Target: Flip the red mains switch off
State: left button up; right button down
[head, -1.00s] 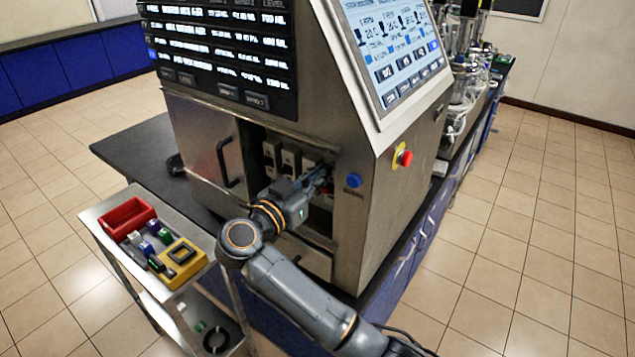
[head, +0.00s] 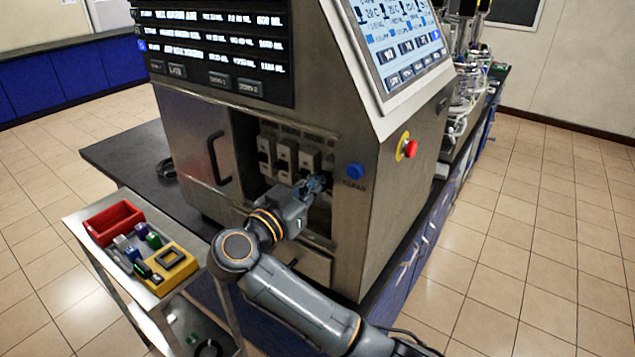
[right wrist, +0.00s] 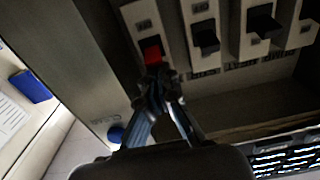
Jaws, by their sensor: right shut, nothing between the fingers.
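The red mains switch (right wrist: 152,52) shows in the right wrist view, set in a pale breaker at the left end of a row. In the head view I cannot make it out; my right gripper is in front of that area. My right gripper (head: 318,184) is at the open recess in the cabinet front, shut and empty. In the right wrist view its fingertips (right wrist: 155,86) are just below the red switch in the picture; I cannot tell if they touch it. My left gripper is not in view.
Black-levered breakers (right wrist: 207,38) sit beside the red one. A blue button (head: 355,171) is right of the recess, and a red emergency button (head: 410,148) is on the cabinet side. An open door (head: 195,140) stands left. A trolley (head: 85,226) holds a red bin (head: 114,222).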

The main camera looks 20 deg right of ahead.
dwell(0.3)
jog(key=t+h, duration=0.1)
jog(key=f+t+h+b, duration=0.1)
jog(key=f+t+h, duration=0.1)
jog(key=h, duration=0.1)
jog(key=shift+s+a, duration=0.2)
jog(key=shift+a, duration=0.05)
dwell(0.3)
jog(key=shift+r, duration=0.1)
